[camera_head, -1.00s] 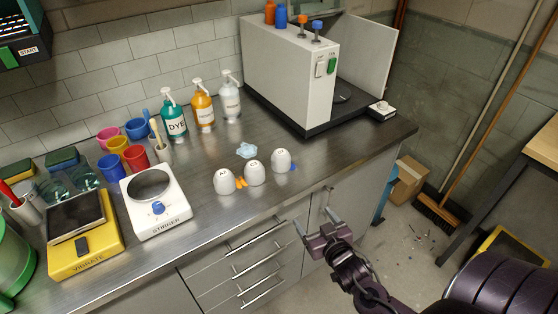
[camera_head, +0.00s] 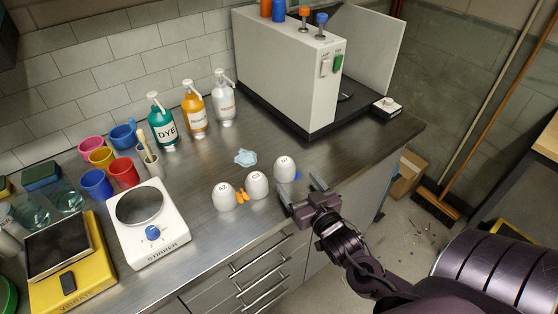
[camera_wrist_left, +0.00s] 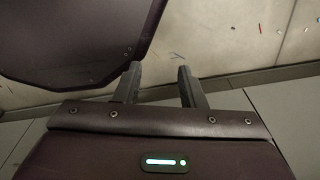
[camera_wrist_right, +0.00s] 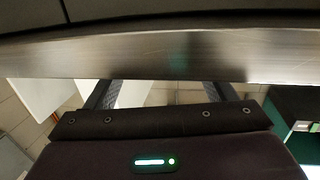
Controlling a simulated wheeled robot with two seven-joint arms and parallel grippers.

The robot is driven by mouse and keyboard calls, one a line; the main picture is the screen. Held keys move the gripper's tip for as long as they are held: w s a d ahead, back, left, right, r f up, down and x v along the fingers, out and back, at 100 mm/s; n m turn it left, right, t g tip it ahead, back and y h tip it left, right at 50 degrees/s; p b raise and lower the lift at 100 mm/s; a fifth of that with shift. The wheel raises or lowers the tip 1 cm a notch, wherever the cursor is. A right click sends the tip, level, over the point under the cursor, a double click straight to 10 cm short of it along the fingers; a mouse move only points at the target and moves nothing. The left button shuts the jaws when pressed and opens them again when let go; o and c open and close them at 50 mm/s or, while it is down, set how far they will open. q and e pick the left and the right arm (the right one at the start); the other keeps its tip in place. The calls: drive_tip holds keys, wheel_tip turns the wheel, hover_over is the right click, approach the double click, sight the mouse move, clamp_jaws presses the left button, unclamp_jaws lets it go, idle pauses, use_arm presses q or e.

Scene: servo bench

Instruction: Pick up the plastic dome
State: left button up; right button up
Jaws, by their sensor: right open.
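Three white plastic domes with small dark markings on top stand in a row near the front edge of the steel bench: a left one (camera_head: 224,197), a middle one (camera_head: 257,186) and a right one (camera_head: 285,169). My right gripper (camera_head: 300,184) is open and empty at the bench's front edge, just to the right of and in front of the right dome, apart from it. In the right wrist view its fingers (camera_wrist_right: 162,94) are spread before the bench edge, with no dome in sight. My left gripper (camera_wrist_left: 158,68) shows only in its wrist view, open and empty above the floor.
Orange pieces (camera_head: 242,196), a blue piece (camera_head: 298,175) and a light-blue crumpled item (camera_head: 245,157) lie by the domes. The stirrer (camera_head: 150,225) stands left, pump bottles (camera_head: 194,112) behind, and a large white machine (camera_head: 290,75) at the back right. The bench front edge (camera_wrist_right: 200,50) is close to my right gripper.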

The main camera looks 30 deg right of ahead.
sight(290, 172)
drive_tip(key=shift+w, duration=0.55)
drive_tip(key=shift+w+d+r, duration=0.1)
drive_tip(key=shift+w, duration=0.25)
drive_tip(key=shift+w+r+p, duration=0.25)
drive_tip(key=shift+w+p, duration=0.1)
drive_tip(key=shift+w, duration=0.2)
drive_tip(key=shift+w+r+p, duration=0.2)
drive_tip(key=shift+w+p, duration=0.15)
drive_tip(key=shift+w, duration=0.2)
drive_tip(key=shift+w+f+p, duration=0.1)
drive_tip(key=shift+w+p, duration=0.2)
drive_tip(key=shift+w, duration=1.3)
drive_tip(key=shift+w+f, duration=0.1)
drive_tip(key=c, duration=1)
use_arm(q)
drive_tip(key=shift+s+a+r, duration=0.1)
drive_tip(key=shift+s+r, duration=0.2)
drive_tip(key=shift+r, duration=0.25)
drive_tip(key=shift+s+a+r, duration=0.1)
drive_tip(key=shift+s+r, duration=0.15)
drive_tip(key=shift+r, duration=0.25)
use_arm(e)
drive_tip(key=shift+c, duration=0.2)
